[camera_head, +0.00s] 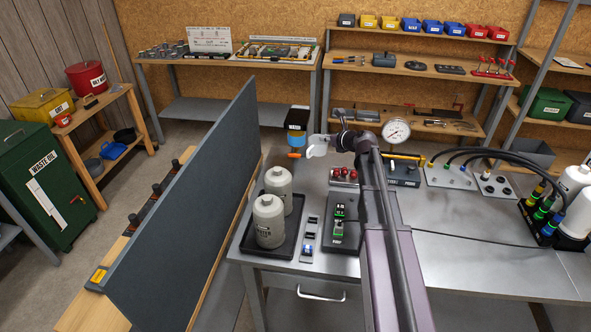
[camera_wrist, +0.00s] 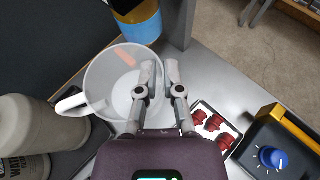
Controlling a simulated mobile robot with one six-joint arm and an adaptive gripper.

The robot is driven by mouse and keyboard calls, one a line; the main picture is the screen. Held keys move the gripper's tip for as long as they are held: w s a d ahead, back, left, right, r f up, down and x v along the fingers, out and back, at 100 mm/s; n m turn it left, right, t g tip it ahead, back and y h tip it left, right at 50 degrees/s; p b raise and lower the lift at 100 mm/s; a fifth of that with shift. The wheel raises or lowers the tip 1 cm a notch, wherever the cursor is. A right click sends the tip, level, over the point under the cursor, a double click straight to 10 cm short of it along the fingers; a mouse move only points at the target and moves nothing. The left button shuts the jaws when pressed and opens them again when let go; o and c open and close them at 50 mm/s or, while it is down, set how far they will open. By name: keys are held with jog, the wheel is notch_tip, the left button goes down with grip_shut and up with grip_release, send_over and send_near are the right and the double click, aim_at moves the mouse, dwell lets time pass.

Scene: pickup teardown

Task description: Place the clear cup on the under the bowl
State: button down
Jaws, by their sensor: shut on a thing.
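The clear cup (camera_wrist: 108,80) shows in the wrist view as a translucent, wide-mouthed cup with a white handle on its left side. My gripper (camera_wrist: 162,76) is shut on the cup's right wall, with one finger inside the rim and one outside. The bowl (camera_wrist: 145,24), blue with a dark and yellow part above it, is at the top of the wrist view, just beyond the cup's far rim. In the head view the bowl (camera_head: 296,137) hangs behind the bench's far left part. Only a pale part of the cup (camera_head: 317,147) shows clearly there, right of the bowl.
Two white jugs (camera_head: 268,222) stand in a black tray (camera_head: 246,242) at the bench's left. Red parts (camera_wrist: 212,125) in a small tray and a box with a blue knob (camera_wrist: 270,157) lie right of my gripper. A tall grey panel (camera_head: 190,215) borders the bench.

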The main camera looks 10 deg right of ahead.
jog(key=shift+f, duration=0.1)
notch_tip(320, 180, down, 14)
jog(key=b, duration=1.4)
jog(key=w+a, duration=0.1)
jog(key=w, duration=0.1)
jog(key=w+a, duration=0.1)
jog(key=w, duration=0.1)
jog(key=w+a, duration=0.2)
jog(key=shift+w+r, duration=0.2)
jog(key=shift+w, duration=0.2)
jog(key=shift+w+a, duration=0.15)
jog(key=shift+w, duration=0.3)
jog(key=w, duration=0.1)
jog(key=w+a, duration=0.2)
jog(key=w, duration=0.1)
jog(key=shift+w+a+f, duration=0.1)
jog(key=shift+a, duration=0.05)
jog(key=shift+s+f+b, duration=0.2)
jog(key=shift+f+b, duration=0.2)
jog(key=shift+f, duration=0.15)
